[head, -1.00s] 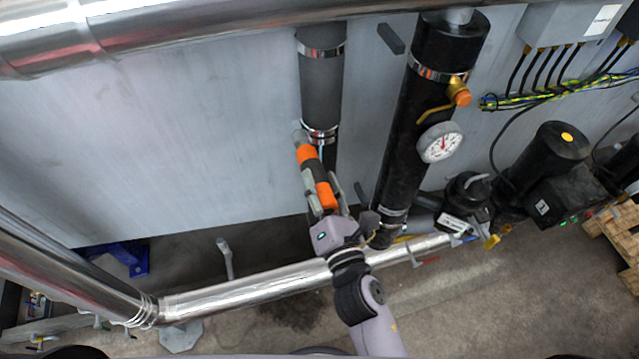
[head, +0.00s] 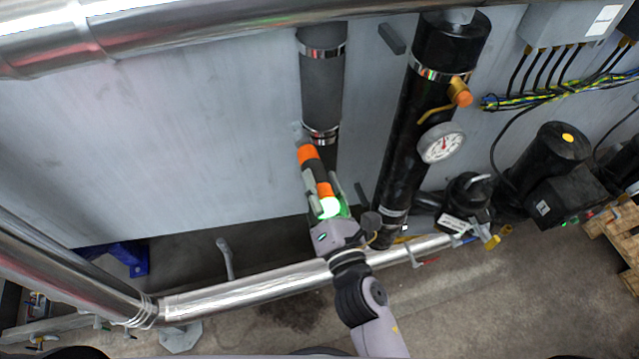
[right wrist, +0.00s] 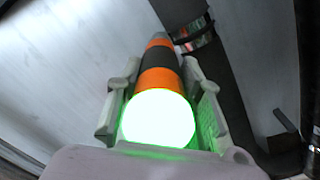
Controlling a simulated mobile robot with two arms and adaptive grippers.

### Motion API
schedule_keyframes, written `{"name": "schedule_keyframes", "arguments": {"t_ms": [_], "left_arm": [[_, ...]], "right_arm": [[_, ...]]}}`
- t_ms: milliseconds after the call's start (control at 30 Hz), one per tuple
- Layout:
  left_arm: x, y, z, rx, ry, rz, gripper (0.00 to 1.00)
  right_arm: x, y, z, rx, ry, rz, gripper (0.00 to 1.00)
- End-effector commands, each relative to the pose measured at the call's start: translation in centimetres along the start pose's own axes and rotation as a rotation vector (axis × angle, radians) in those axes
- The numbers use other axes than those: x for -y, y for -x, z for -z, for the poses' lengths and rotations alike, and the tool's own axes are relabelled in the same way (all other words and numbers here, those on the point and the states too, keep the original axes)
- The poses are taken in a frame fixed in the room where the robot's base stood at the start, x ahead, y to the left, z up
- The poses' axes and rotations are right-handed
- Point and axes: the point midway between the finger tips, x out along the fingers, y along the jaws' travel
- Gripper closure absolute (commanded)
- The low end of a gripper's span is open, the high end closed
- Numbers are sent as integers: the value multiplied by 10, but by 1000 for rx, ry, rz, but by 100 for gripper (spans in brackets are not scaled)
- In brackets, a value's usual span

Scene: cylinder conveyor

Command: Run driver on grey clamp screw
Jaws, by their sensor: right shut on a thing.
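The driver (head: 312,162), banded orange and black, is held in my right gripper (head: 321,180). Its rear end glows bright green. The driver points up and slightly left, and its front end is at the left side of the lower metal clamp (head: 321,133) on the grey hose (head: 321,85). A small grey piece, apparently the clamp screw (head: 298,130), shows there; whether the bit is seated on it is too small to tell. In the right wrist view the driver (right wrist: 160,82) lies between both fingers, its tip partly hidden. My left gripper is out of view.
A silver pipe (head: 240,298) runs low across the front. The grey panel (head: 180,120) to the left is clear.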

Motion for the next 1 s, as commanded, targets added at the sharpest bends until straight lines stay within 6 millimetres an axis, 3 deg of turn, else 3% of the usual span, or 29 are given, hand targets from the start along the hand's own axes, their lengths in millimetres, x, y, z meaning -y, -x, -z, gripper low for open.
{"name": "schedule_keyframes", "arguments": {"t_ms": [433, 1000], "left_arm": [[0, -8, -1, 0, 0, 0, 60], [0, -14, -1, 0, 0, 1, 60]], "right_arm": [[0, 26, 1, -1, 0, -2, 100], [1, 38, 2, -3, -1, 0, 100]]}}
